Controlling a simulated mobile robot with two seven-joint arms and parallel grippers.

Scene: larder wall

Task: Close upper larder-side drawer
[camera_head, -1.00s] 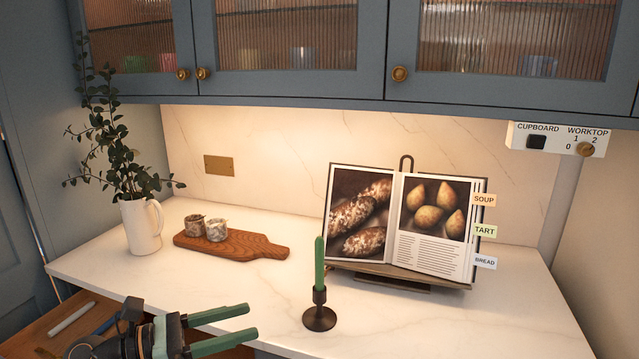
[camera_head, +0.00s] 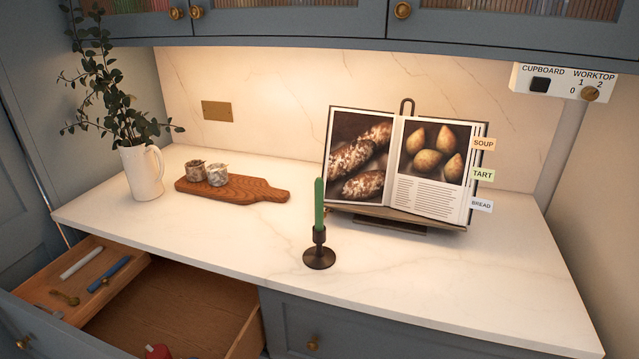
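The upper larder-side drawer (camera_head: 252,338) stands open at the lower left, below the worktop. Its grey-blue front (camera_head: 40,330) has a brass knob (camera_head: 23,342) and is cut off by the picture's bottom edge. Inside, a raised wooden tray (camera_head: 40,289) at the left holds a white stick (camera_head: 82,262), a blue stick (camera_head: 108,274) and small brass and metal pieces. A red object (camera_head: 158,351) lies on the drawer floor, partly out of view. Neither of my grippers is in view now.
The worktop (camera_head: 230,232) carries a white jug with leaves (camera_head: 142,172), a wooden board (camera_head: 240,190) with two small pots, a green candle in a dark holder (camera_head: 319,240) and a cookbook on a stand (camera_head: 400,165). A closed drawer (camera_head: 400,335) is to the right.

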